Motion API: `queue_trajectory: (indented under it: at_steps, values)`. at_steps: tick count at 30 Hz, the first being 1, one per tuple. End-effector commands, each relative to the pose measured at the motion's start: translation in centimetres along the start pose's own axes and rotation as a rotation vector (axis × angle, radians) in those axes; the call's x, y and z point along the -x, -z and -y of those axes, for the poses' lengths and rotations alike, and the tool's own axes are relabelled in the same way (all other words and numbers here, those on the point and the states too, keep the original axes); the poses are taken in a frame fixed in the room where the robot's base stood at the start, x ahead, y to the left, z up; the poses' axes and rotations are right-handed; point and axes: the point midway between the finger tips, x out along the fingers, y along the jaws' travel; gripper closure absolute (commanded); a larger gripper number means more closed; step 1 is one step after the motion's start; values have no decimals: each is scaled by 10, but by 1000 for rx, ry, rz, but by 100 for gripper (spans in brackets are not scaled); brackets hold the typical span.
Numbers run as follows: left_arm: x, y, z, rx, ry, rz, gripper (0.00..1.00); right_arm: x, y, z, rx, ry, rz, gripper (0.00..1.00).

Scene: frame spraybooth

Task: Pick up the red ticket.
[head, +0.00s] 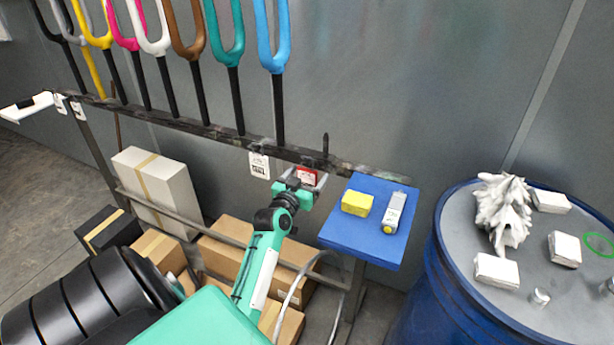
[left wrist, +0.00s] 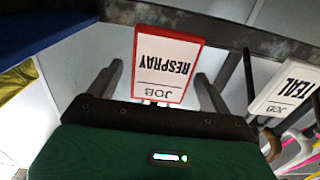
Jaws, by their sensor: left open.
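The red ticket (head: 307,175) hangs at the dark rail, near the left edge of the blue shelf. In the left wrist view the ticket (left wrist: 168,62) has a red rim and a white face reading "JOB RESPRAY", upside down. My left gripper (head: 304,180) is open at the ticket. In the left wrist view its two dark fingers (left wrist: 160,72) stand on either side of the ticket, with a gap on each side. The ticket's lower part ends near the gripper's palm; I cannot tell whether they touch. My right gripper is not in view.
A white "TEAL" tag (left wrist: 286,88) hangs beside the ticket; it also shows in the head view (head: 259,165). The dark rail (head: 215,132) holds several coloured forks. The blue shelf (head: 345,233) carries a yellow block (head: 356,203) and a bottle (head: 394,213). A blue drum (head: 437,285) stands right.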

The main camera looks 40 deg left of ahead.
Motion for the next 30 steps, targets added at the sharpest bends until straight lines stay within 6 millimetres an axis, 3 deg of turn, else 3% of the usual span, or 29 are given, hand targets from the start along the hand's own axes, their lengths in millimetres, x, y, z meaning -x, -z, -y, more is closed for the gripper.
queue_trajectory:
  at_steps: [4, 13, 21, 30]
  values:
    - [-17, 2, 0, 0, 1, 0, 18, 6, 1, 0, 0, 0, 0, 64]
    - [-21, -1, 0, 0, 1, 1, 18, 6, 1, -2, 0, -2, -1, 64]
    - [-21, 0, 0, 0, 1, 1, 66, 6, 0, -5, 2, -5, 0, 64]
    - [-20, 0, 0, 0, 1, 0, 66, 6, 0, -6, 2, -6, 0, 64]
